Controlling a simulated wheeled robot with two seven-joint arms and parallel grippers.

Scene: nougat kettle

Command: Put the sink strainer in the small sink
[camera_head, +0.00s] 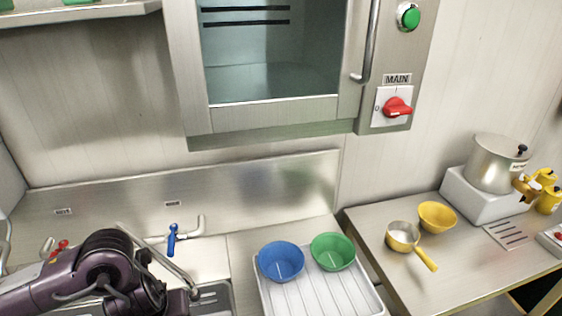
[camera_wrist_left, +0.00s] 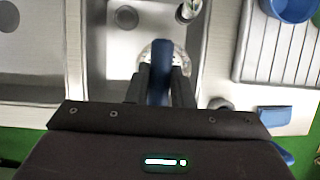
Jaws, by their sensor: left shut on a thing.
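In the left wrist view, my left gripper (camera_wrist_left: 161,75) is shut on the blue handle of the sink strainer (camera_wrist_left: 149,52). My right gripper is in neither view.
A faucet (camera_wrist_left: 188,10) reaches over the basin; its blue lever (camera_head: 172,239) shows in the head view. A larger basin (camera_wrist_left: 30,50) lies left. Right stands a ribbed drainer (camera_head: 320,292) with a blue bowl (camera_head: 281,262) and a green bowl (camera_head: 332,251). A blue item (camera_wrist_left: 275,115) lies near the front edge.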

